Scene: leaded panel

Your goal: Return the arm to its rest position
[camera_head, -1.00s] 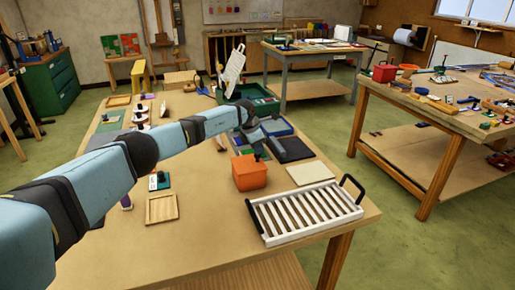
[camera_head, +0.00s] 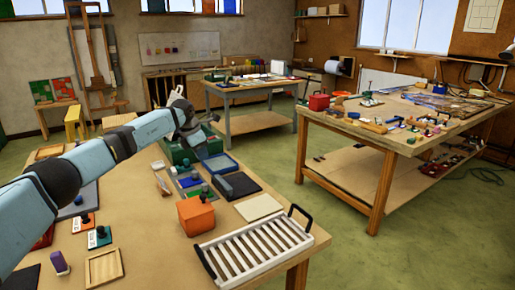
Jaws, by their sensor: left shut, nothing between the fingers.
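My left arm (camera_head: 95,155) is pale blue with dark joints. It reaches in from the left above the near wooden table (camera_head: 150,240). My left gripper (camera_head: 192,132) is at its far end, in front of the green bin (camera_head: 180,153) in the picture. It is small and dark here; the fingers are shut with nothing held. The orange box (camera_head: 196,215) stands on the table nearer to me, apart from the gripper. My right gripper is not in view.
A white slatted rack (camera_head: 255,252) with black handles lies at the table's front right corner. A dark pad (camera_head: 237,186) and a cream tile (camera_head: 258,207) lie behind it. A wooden tray (camera_head: 104,267) is at front left. Another workbench (camera_head: 375,130) stands right, across green floor.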

